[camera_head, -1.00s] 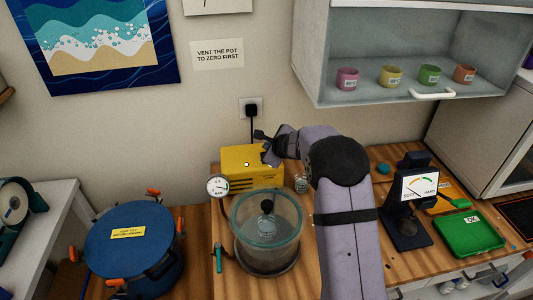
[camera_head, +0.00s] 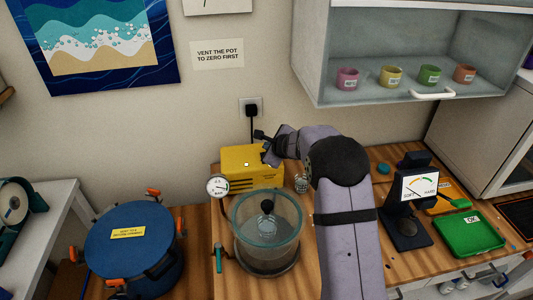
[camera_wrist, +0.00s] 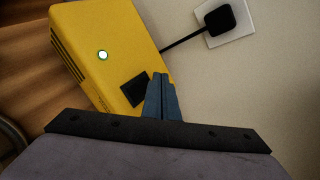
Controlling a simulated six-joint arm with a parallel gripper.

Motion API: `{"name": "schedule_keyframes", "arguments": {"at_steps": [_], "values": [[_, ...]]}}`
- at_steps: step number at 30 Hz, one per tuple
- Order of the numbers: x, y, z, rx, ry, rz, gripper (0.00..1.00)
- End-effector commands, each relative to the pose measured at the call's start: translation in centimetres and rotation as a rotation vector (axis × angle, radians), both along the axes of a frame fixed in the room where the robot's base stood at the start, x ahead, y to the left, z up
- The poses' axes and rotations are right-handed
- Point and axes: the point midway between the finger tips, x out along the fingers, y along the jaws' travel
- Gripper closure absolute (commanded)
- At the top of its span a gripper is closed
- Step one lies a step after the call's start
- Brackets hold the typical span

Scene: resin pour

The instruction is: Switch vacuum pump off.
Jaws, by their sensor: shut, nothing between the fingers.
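The vacuum pump (camera_head: 240,165) is a yellow box on the wooden bench against the wall. In the wrist view the pump (camera_wrist: 95,25) has a small lamp (camera_wrist: 102,55) that shows white with a green ring. A black square switch (camera_wrist: 134,91) lies on the same face near the edge. My gripper (camera_wrist: 160,76) is shut and empty, with its blue fingertips just right of the switch. I cannot tell whether they touch the pump. In the head view my gripper (camera_head: 268,155) is over the pump's right end, and my arm hides part of that end.
A glass vacuum pot (camera_head: 265,240) stands in front of the pump with a dial gauge (camera_head: 217,186) at its left. A black plug (camera_head: 251,110) sits in the wall socket with its cord running down to the pump. A hardness gauge stand (camera_head: 407,225) and green tray (camera_head: 470,236) are at right.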

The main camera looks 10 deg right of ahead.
Motion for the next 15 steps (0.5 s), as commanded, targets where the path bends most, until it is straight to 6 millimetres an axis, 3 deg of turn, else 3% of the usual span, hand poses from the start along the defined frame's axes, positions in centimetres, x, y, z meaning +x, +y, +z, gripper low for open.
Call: {"name": "schedule_keyframes", "arguments": {"at_steps": [15], "values": [[0.06,0.02,-0.64,-0.001,0.0,0.001,1.0]]}}
